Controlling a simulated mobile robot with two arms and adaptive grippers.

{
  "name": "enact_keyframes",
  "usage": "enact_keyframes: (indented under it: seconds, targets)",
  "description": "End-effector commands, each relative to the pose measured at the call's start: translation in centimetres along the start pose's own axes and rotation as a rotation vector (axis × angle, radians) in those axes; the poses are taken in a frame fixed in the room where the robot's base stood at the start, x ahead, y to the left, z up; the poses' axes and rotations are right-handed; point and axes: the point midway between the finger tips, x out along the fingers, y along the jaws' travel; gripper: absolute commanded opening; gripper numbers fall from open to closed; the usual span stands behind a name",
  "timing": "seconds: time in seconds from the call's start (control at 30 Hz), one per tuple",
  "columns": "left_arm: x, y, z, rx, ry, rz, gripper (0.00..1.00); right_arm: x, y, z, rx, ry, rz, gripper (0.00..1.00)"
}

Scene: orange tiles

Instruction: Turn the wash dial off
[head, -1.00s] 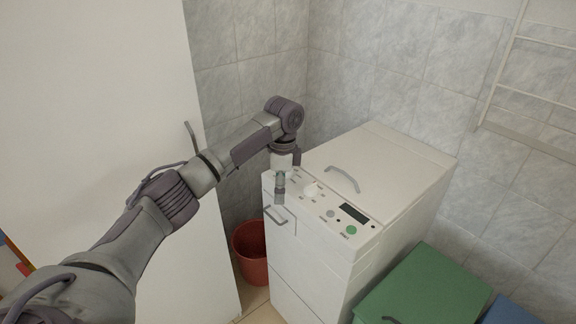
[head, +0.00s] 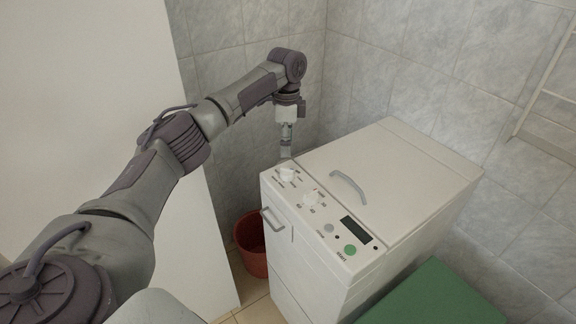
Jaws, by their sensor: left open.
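The white top-loading washing machine (head: 415,165) has a control panel (head: 312,217) along its front top edge. Two white round dials stand on the panel: a left dial (head: 287,174) and a second dial (head: 310,198) to its right. The print around them is too small to read, so I cannot tell which is the wash dial. My left gripper (head: 286,153) points down, open, just behind the left dial in the picture. Its fingertips end near the panel's back left edge; I cannot tell whether they touch anything. My right gripper is out of view.
A display (head: 355,229), a grey button (head: 328,228) and a green button (head: 350,250) sit right of the dials. A lid handle (head: 348,186) rises behind. A red bucket (head: 251,243) stands left, a green box (head: 432,297) right. Tiled walls (head: 420,50) close off the back.

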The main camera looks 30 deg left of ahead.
Motion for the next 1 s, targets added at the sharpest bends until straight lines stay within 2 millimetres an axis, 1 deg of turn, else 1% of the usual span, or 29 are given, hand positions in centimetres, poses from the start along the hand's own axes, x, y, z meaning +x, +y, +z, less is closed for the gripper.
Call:
enact_keyframes:
  seconds: [0.03, 0.17, 0.3, 0.4, 0.47, 0.6, 0.83, 0.87, 1.0]
  targets:
    - [1.2, 0.1, 0.1, 0.0, -0.004, 0.003, 0.67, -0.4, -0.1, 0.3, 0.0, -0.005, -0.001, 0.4]
    - [3.9, 0.1, 0.1, -0.001, -0.003, 0.003, 0.67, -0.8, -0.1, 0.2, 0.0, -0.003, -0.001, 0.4]
    - [6.4, 0.1, 0.1, -0.001, -0.002, 0.002, 0.67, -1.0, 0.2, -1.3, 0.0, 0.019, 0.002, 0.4]
    - [7.6, 0.1, 0.0, -0.001, -0.002, 0.001, 0.67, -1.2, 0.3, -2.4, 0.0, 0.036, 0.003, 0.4]
    - [8.1, 0.0, 0.0, -0.001, -0.001, 0.0, 0.67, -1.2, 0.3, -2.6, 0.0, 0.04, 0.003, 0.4]
    - [8.7, 0.0, 0.0, -0.001, -0.001, 0.0, 0.67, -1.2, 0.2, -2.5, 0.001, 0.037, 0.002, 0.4]
    - [8.8, 0.0, 0.0, 0.0, 0.0, -0.001, 0.67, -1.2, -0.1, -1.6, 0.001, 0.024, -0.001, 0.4]
    - [8.8, 0.0, 0.0, 0.0, 0.0, -0.001, 0.65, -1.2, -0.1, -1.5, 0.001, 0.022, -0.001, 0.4]
    - [8.8, 0.0, 0.0, 0.0, 0.0, -0.001, 0.42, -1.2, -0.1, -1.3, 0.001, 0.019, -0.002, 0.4]
